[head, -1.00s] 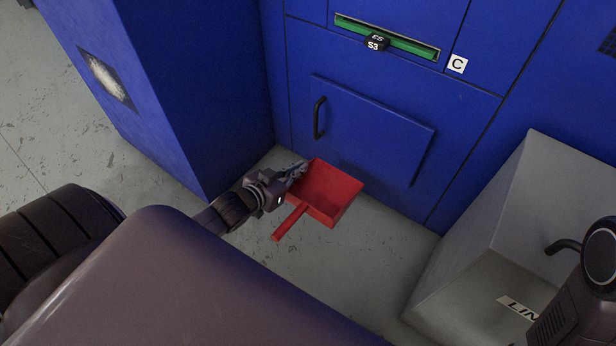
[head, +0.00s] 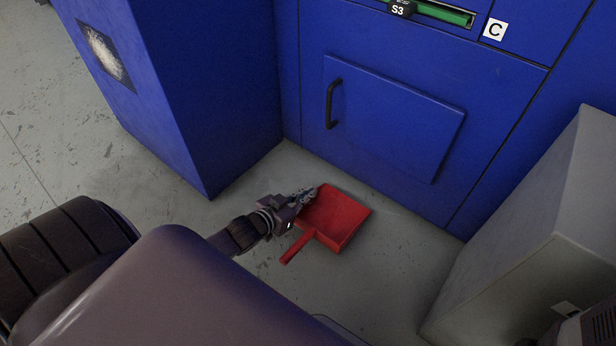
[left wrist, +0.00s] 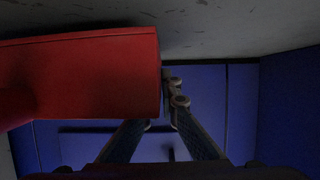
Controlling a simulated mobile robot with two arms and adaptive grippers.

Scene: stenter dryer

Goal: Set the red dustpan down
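The red dustpan (head: 338,218) is in the middle of the head view, low in front of the blue machine, pan toward the machine and handle toward me. My left gripper (head: 312,193) is at the pan's left rim, its fingers closed together on that edge. In the left wrist view the dustpan (left wrist: 85,75) fills the upper left, and the fingertips (left wrist: 174,94) meet at its right edge, partly hidden by it. I cannot tell whether the pan's underside touches the floor.
The blue machine front with a black-handled door (head: 395,115) stands behind the dustpan. A blue cabinet (head: 200,90) is at left and a grey box (head: 520,230) at right. Bare grey floor (head: 385,275) lies around the dustpan.

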